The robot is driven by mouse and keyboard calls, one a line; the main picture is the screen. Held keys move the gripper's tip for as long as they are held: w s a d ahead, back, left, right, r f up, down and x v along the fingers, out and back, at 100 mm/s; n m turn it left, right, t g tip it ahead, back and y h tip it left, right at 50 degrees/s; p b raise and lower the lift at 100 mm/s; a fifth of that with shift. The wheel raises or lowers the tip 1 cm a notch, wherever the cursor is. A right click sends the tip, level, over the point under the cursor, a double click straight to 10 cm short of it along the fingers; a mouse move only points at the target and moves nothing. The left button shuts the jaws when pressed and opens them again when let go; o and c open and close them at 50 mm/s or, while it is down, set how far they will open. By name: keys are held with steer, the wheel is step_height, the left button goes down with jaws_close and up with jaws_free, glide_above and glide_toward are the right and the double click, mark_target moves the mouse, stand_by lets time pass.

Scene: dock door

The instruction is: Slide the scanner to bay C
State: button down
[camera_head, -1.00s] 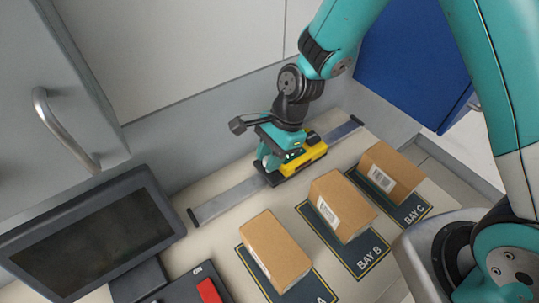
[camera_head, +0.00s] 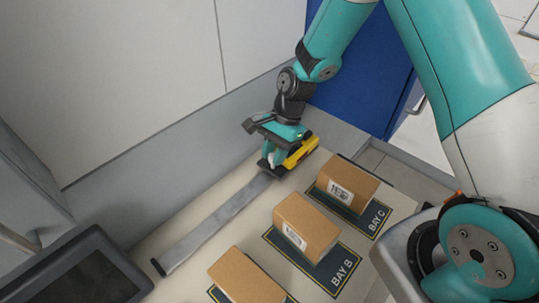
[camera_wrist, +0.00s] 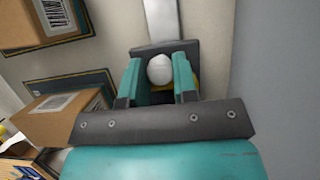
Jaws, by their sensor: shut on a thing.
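The scanner (camera_head: 301,152) is a yellow and black unit on a dark carriage, seated on a straight grey metal rail (camera_head: 215,230). It stands at the far part of the rail, roughly in line with bay C (camera_head: 374,218), behind that bay's box. My gripper (camera_head: 270,161) is at the left side of the scanner. In the wrist view, my gripper (camera_wrist: 158,72) has its two teal fingers on either side of a white rounded knob (camera_wrist: 160,69) and is shut on it. Most of the scanner is hidden there, and the rail's far end is hidden in the head view.
Cardboard boxes stand on the bay mats: one at bay C (camera_head: 346,184), one at bay B (camera_head: 307,225), another nearer (camera_head: 245,277). A dark monitor (camera_head: 85,272) is at lower left. A grey wall (camera_head: 150,190) runs behind the rail. The near rail is clear.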

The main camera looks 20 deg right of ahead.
steer(key=shift+w+d, duration=0.15)
steer(key=shift+d, duration=0.05)
steer(key=c, duration=0.9)
jaws_free()
steer(key=shift+d, duration=0.1)
steer(key=b+v, duration=0.3)
steer(key=v, duration=1.4)
steer(key=shift+r, duration=0.3)
steer(key=s+a+n+t+b, duration=0.1)
steer(key=s+a+n+b, duration=0.1)
steer(key=s+a+n, duration=0.3)
steer(key=s+a+n+t+b, duration=0.1)
steer(key=s+a+n, duration=0.3)
steer(key=s+n, duration=1)
steer(key=s+b, duration=0.1)
steer(key=s, duration=0.4)
steer(key=shift+s+a+r+n, duration=0.2)
steer(key=shift+s+a+n, duration=0.1)
steer(key=shift+s+a, duration=0.1)
